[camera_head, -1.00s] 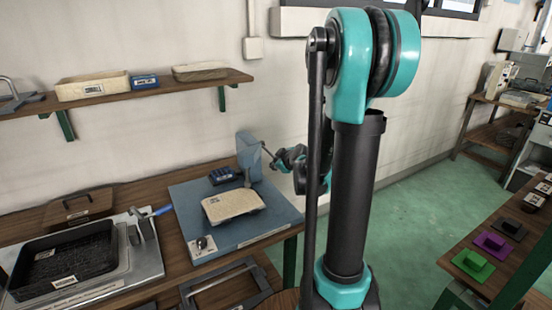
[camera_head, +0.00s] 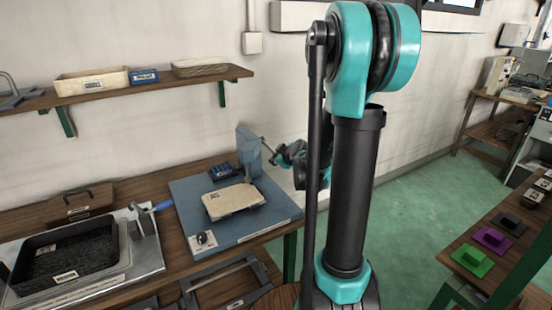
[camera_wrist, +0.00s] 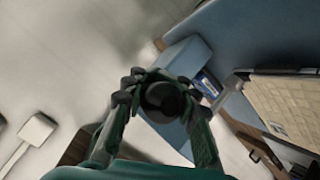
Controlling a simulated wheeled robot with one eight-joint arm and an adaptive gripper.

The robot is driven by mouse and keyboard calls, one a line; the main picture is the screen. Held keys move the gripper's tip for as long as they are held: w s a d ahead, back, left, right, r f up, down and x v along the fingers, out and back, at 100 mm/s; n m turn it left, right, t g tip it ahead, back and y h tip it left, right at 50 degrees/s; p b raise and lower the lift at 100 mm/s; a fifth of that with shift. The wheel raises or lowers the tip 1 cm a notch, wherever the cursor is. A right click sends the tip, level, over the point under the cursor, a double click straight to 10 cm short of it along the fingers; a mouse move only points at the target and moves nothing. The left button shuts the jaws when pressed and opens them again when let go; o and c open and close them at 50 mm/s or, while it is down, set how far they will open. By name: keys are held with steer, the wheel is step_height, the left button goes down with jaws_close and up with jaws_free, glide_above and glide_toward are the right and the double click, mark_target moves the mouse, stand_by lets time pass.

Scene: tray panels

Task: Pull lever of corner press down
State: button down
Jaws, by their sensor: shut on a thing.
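The corner press is a blue-grey upright block (camera_head: 249,150) at the back right of a blue base plate (camera_head: 225,235). Its lever (camera_head: 267,146) slants out to the right from the block. My gripper (camera_head: 284,157) is at the lever's outer end. In the wrist view my gripper (camera_wrist: 160,90) is shut on the lever's dark round knob (camera_wrist: 163,100). The press block shows in the wrist view (camera_wrist: 185,58), just beyond the fingers. A cream tray panel (camera_head: 235,201) lies on the base plate, and it shows in the wrist view (camera_wrist: 285,100) at the right.
A dark blue box (camera_head: 221,171) sits behind the panel. To the left, a black tray (camera_head: 70,255) lies on a metal plate beside a blue-handled lever (camera_head: 160,207). A wall shelf (camera_head: 110,98) holds trays. Green floor (camera_head: 420,200) is open to the right.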

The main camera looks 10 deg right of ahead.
steer(key=shift+a, duration=0.25)
steer(key=c, duration=1.2)
jaws_free()
steer(key=shift+w, duration=0.1)
steer(key=shift+o, duration=0.2)
steer(key=shift+d, duration=0.1)
steer(key=shift+s+d+r, duration=0.1)
steer(key=shift+s+r, duration=0.05)
steer(key=shift+s, duration=0.2)
steer(key=v, duration=1.1)
steer(key=shift+s, duration=0.15)
